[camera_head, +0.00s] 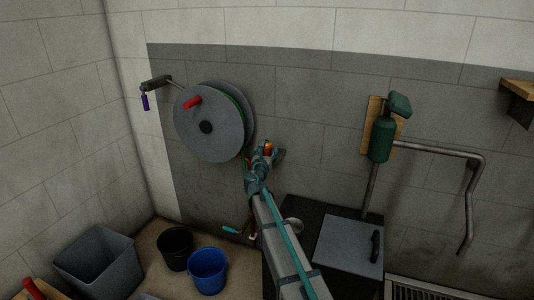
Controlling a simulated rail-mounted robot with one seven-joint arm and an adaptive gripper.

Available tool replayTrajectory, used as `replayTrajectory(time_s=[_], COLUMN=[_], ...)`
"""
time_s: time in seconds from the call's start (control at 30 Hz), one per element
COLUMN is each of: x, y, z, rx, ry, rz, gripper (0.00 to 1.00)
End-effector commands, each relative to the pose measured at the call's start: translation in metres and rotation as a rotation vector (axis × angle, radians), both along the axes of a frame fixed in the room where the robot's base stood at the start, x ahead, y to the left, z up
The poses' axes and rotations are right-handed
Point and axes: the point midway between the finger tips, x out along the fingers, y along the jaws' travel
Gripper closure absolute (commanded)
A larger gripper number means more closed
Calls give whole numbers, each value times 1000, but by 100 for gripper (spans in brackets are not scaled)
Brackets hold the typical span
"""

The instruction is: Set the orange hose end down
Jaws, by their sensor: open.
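The orange hose end (268,147) shows as a small orange piece at the tip of my gripper (268,154), in front of the dark wall band. My gripper is open, with the orange piece at or just beyond its fingers. I cannot tell whether they touch. A green hose (241,104) is wound on the grey reel (207,122), and a strand of it hangs down just left of my gripper. My gripper and arm hide part of the hose end and what is behind it.
A dark bench with a grey lidded box (345,245) stands below right of my gripper. A green bottle-like fitting (381,140) and a bent pipe (440,153) are on the wall at right. A blue bucket (208,271), black bucket (174,248) and grey bin (97,264) stand at lower left.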

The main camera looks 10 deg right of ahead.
Motion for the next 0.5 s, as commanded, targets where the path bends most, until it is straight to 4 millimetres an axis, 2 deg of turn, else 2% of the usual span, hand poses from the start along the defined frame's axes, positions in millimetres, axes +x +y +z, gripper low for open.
replayTrajectory(time_s=[0.1, 0.27, 0.5], x=[-2, -20, -62], y=[1, 7, 23], z=[4, 3, 3], rx=[0, 0, 0], ry=[0, 0, 0], rz=[0, 1, 2], gripper=[42, 42, 42])
